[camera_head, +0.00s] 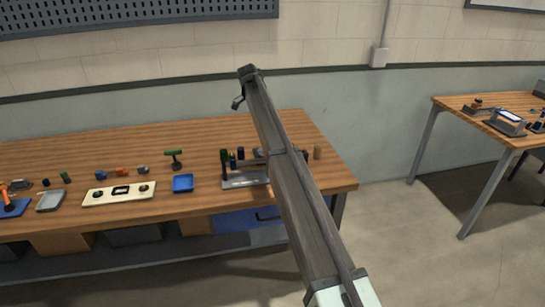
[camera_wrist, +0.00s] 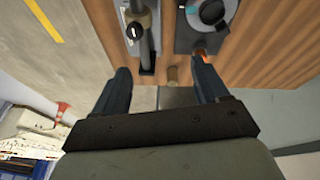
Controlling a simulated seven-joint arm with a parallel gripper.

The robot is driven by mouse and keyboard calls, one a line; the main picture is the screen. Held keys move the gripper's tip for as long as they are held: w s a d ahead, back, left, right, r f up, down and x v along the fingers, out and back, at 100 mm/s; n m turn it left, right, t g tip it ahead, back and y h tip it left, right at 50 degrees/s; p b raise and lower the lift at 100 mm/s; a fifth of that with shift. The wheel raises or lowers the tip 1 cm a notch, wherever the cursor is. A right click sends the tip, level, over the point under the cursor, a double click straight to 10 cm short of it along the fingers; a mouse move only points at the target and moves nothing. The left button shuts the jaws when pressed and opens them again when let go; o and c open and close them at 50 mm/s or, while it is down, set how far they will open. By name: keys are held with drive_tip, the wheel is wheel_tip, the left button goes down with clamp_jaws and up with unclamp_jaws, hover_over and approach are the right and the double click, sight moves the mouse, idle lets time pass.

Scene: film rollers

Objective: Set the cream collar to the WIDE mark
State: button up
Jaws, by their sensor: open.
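My gripper (camera_wrist: 160,68) is open in the wrist view, its two dark fingers wide apart with nothing held between them. Just beyond the left fingertip is a grey bar or post (camera_wrist: 147,50) with a black knob (camera_wrist: 135,31) bearing a white mark. Beyond the right fingertip is a grey unit with a round dark dial (camera_wrist: 208,12). I cannot make out a cream collar or a WIDE mark. In the head view, a grey fixture with dark posts (camera_head: 240,181) stands on the bench, partly hidden by my arm.
A second table (camera_head: 480,105) stands at right.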

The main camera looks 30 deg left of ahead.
drive_tip(key=s+a+f+m+h, duration=0.1)
drive_tip(key=s+m+h, duration=0.1)
drive_tip(key=s, duration=0.2)
drive_tip(key=shift+y, duration=0.3)
drive_tip(key=x, duration=1.3)
drive_tip(key=shift+s+a+f, duration=0.1)
drive_tip(key=shift+s, duration=0.15)
drive_tip(key=shift+c, duration=0.2)
clamp_jaws()
